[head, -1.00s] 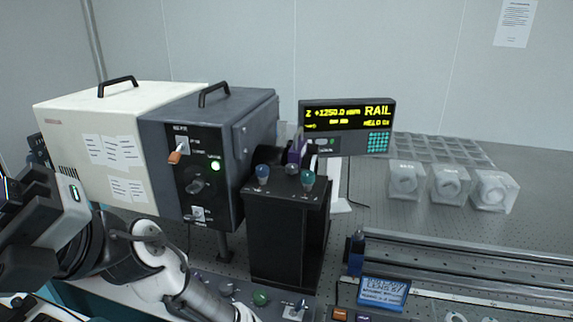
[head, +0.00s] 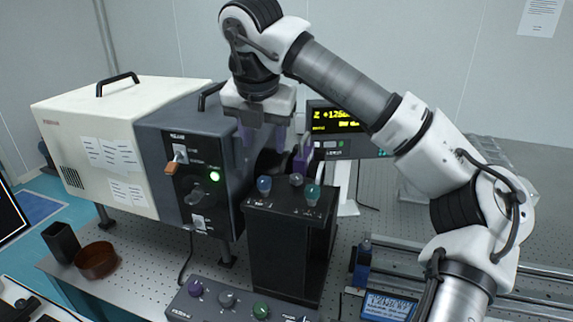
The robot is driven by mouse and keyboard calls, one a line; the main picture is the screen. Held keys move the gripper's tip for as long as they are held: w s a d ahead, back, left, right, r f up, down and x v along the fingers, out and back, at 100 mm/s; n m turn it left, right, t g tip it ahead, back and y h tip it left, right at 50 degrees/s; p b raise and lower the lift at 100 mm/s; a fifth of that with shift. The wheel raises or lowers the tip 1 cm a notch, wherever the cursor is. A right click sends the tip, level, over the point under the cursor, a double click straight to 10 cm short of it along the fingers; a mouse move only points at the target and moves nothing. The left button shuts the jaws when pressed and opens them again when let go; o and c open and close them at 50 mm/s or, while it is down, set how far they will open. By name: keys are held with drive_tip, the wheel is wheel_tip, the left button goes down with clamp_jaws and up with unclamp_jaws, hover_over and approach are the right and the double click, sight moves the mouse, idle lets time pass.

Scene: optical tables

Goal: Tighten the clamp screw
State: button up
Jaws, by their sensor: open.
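My gripper (head: 262,142) points down in front of the dark grey instrument box, with its two purple-tipped fingers apart and nothing seen between them. It hangs above and a little behind the black upright box (head: 288,245). I cannot tell which part is the clamp screw; my gripper and arm hide part of the area behind.
The grey instrument box (head: 185,210) adjoins a cream housing (head: 90,150). A display (head: 335,118) stands behind my arm. A knob panel (head: 240,300) lies in front. A brown dish (head: 97,260) and a black cup (head: 62,242) stand at left. Rails (head: 530,280) run at right.

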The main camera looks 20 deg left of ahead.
sight(296, 176)
drive_tip(key=w+d+r+m+h, duration=0.1)
drive_tip(key=w+d+m+h, duration=0.1)
drive_tip(key=d, duration=0.2)
drive_tip(key=shift+t, duration=0.3)
drive_tip(key=p+x, duration=0.1)
drive_tip(key=x, duration=0.3)
drive_tip(key=p+x, duration=0.1)
drive_tip(key=x, duration=0.3)
drive_tip(key=a+p+x, duration=0.1)
drive_tip(key=p+x, duration=0.1)
drive_tip(key=x, duration=0.3)
drive_tip(key=shift+w, duration=0.1)
drive_tip(key=shift+c, duration=0.2)
drive_tip(key=shift+d, duration=0.1)
drive_tip(key=c, duration=1)
